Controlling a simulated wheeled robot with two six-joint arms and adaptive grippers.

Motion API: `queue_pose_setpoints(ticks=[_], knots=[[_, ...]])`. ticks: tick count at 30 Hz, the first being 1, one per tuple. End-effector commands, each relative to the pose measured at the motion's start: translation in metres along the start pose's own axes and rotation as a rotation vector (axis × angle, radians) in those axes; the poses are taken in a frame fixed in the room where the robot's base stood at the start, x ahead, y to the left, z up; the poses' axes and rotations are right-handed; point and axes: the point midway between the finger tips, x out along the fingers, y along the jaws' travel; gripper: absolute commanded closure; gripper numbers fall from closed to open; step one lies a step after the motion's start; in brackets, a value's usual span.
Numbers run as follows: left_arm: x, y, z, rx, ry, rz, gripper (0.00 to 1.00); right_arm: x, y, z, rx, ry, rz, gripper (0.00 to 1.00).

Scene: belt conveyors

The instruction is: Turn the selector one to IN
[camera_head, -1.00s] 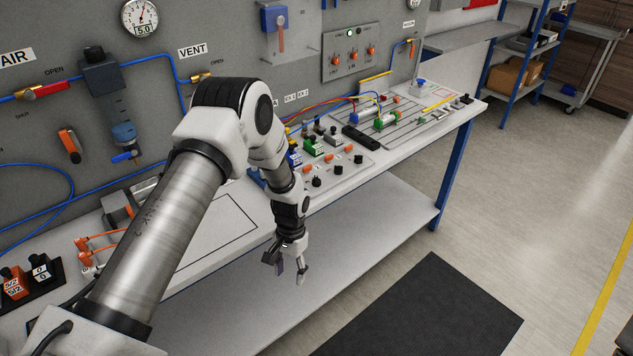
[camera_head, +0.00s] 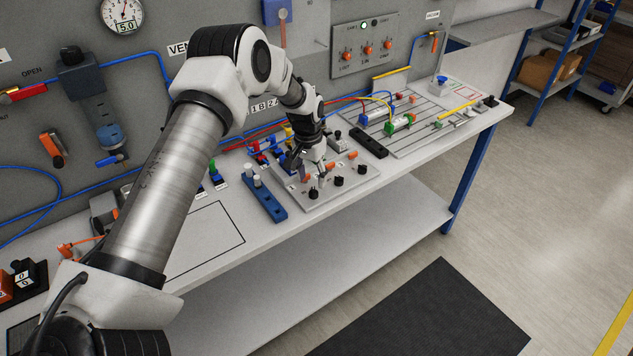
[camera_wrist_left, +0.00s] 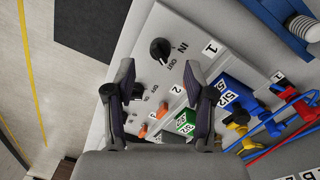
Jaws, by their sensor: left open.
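Selector one is a black knob (camera_wrist_left: 160,49) on a pale panel beside the printed "IN", "OUT" and "1" in the left wrist view. In the head view this black knob (camera_head: 313,195) is the leftmost of the front row on the bench panel (camera_head: 293,204). My left gripper (camera_head: 308,178) is open and low over the panel's left part. In the wrist view my left gripper's fingertips (camera_wrist_left: 160,69) are apart, with the knob showing just past the gap between them. No contact with the knob is visible. My right gripper is out of view.
More black knobs (camera_head: 339,181) and orange levers (camera_head: 330,166) share the panel. Numbered green (camera_wrist_left: 187,123) and blue (camera_wrist_left: 233,97) blocks sit near the fingers. A blue rail (camera_head: 264,200) lies left of the panel. Cylinders and hoses stand farther right.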

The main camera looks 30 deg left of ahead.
Motion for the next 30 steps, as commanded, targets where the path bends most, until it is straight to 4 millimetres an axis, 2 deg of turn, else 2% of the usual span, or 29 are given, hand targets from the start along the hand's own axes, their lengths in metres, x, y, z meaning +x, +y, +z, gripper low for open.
queue_pose_setpoints(ticks=[1,6,9,15,16,20,21,30], knots=[[0.008,0.0,0.001,0.0,-0.004,-0.001,0.46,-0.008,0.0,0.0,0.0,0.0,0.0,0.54],[0.037,0.0,0.0,0.001,-0.002,-0.001,0.46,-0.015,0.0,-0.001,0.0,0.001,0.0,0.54],[0.046,0.0,0.0,0.002,-0.001,-0.001,0.46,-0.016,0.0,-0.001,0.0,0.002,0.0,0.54],[0.047,0.0,0.0,0.001,0.0,0.0,0.46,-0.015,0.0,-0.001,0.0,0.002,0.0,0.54],[0.047,0.0,0.0,0.001,0.0,0.0,0.49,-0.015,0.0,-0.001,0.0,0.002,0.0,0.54],[0.047,0.0,0.0,0.001,0.0,0.0,0.95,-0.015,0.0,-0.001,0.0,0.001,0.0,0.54],[0.047,0.0,0.0,0.001,0.0,0.0,1.0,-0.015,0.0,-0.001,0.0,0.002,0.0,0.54],[0.048,0.0,0.0,-0.011,0.001,-0.001,1.0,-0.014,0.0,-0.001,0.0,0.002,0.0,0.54]])
